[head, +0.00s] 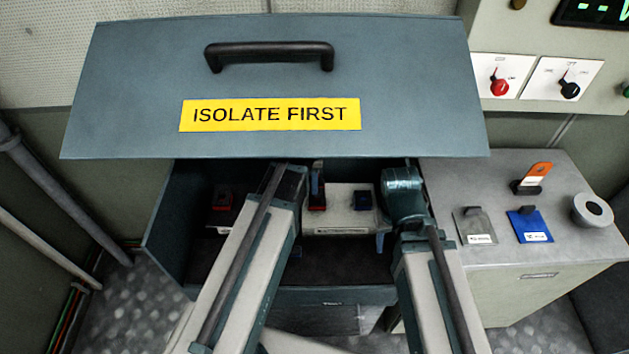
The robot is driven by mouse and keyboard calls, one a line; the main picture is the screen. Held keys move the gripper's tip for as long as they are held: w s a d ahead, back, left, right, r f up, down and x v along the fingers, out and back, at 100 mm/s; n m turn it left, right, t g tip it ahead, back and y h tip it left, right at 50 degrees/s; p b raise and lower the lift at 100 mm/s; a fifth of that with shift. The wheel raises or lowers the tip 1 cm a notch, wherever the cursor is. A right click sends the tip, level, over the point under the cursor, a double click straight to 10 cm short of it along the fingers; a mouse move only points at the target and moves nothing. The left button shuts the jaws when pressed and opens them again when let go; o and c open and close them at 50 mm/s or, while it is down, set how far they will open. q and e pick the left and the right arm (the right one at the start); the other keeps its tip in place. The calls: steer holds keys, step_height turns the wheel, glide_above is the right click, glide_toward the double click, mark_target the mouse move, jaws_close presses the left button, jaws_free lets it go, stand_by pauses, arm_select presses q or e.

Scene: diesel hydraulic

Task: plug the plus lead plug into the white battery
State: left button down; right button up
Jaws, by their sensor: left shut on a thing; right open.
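The white battery (349,221) sits in the open box, with a blue terminal piece (362,201) on its right and a red piece at its left end. My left gripper (317,178) is over that left end, shut on what looks like the red plus lead plug (317,200). I cannot tell whether the plug touches the battery or sits in it. My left arm hides part of the box beside it. My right gripper (384,238) is open at the battery's right end, its fingers mostly hidden by my wrist.
The raised lid (265,85), marked ISOLATE FIRST, overhangs the box. A dark unit with a red piece (222,198) is left in the box. The grey cabinet top (485,185) at right holds grey, blue and orange tagged items and a round grey piece (592,211).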

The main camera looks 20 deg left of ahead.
arm_select(q)
steer(key=shift+f+b, duration=1.45)
steer(key=shift+f, duration=0.05)
steer(key=c, duration=0.5)
jaws_free()
steer(key=shift+r, duration=0.15)
step_height(320, 180, up, 7)
steer(key=p, duration=0.7)
steer(key=shift+r+p, duration=0.2)
steer(key=shift+p, duration=0.15)
